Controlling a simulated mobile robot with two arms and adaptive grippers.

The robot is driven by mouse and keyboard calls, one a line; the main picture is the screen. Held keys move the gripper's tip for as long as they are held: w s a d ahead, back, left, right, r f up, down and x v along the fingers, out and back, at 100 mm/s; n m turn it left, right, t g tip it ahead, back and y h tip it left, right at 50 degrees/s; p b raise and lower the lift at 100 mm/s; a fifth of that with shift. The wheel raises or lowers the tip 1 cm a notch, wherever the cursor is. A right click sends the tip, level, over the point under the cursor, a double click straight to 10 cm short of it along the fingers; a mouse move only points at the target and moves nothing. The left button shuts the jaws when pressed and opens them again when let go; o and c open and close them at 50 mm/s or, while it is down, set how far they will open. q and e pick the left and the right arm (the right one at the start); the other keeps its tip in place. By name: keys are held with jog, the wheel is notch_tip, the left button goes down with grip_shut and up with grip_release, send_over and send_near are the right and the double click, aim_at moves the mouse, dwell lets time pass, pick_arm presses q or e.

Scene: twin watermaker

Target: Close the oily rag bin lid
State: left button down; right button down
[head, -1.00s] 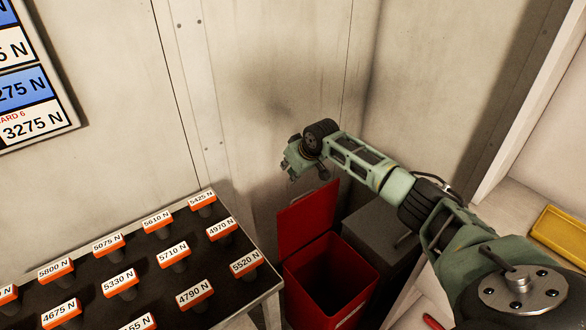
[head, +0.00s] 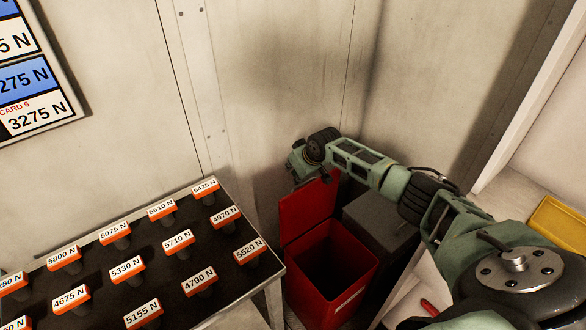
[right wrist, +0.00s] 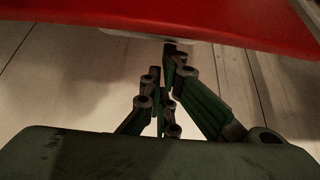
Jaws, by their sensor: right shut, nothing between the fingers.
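The red oily rag bin (head: 325,280) stands on the floor in the corner, right of the black table. Its red lid (head: 305,210) is open, tilted up at the back left of the bin, and the dark inside shows. My right gripper (head: 300,172) is at the lid's upper edge, on the wall side; its fingers are partly hidden. In the right wrist view, my right gripper (right wrist: 168,110) is shut and empty, and a red panel, the lid (right wrist: 200,22), spans the top of the picture close to the fingers. I cannot tell whether they touch. My left gripper is not in view.
A black table (head: 150,265) with several labelled orange-topped pieces stands left of the bin. A dark grey box (head: 380,225) stands right of it. The wall is close behind. A yellow tray (head: 562,228) lies on a shelf at right.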

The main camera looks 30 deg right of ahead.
jog(key=t+p, duration=0.4)
jog(key=p, duration=0.3)
send_near(309, 189)
jog(key=x, duration=0.6)
jog(key=shift+w+f, duration=0.1)
jog(key=shift+w, duration=0.15)
jog(key=s+f+t+p, duration=0.1)
jog(key=s+f+t, duration=0.1)
jog(key=s, duration=0.8)
jog(key=shift+s+d+f+p, duration=0.35)
jog(key=shift+d+f, duration=0.1)
jog(key=shift+f, duration=0.45)
